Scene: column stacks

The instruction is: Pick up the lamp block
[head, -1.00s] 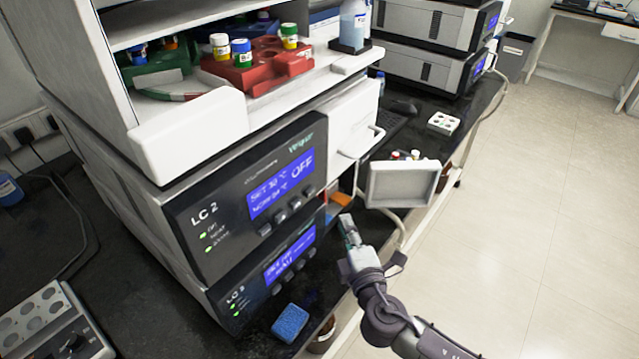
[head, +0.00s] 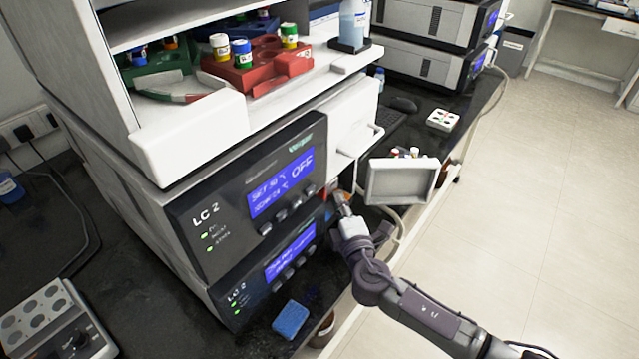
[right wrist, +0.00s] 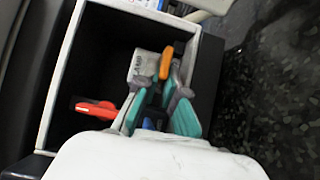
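My right gripper (head: 343,208) reaches into the open bay beside the lower LC 2 unit in the head view. In the right wrist view its teal-padded fingers (right wrist: 160,108) are apart, inside a dark, pale-rimmed compartment. A small light grey block (right wrist: 146,64) with dark marking, perhaps the lamp block, lies just beyond the fingertips. An orange piece (right wrist: 165,63) is at its right side. I cannot tell whether the fingers touch the block. A red part (right wrist: 98,107) lies to the left. My left gripper is not in view.
The pale compartment rim (right wrist: 54,88) is close on the left. An open grey door or tray (head: 402,182) stands right of the bay. A blue sponge (head: 290,319) lies on the dark bench in front. The floor at right is clear.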

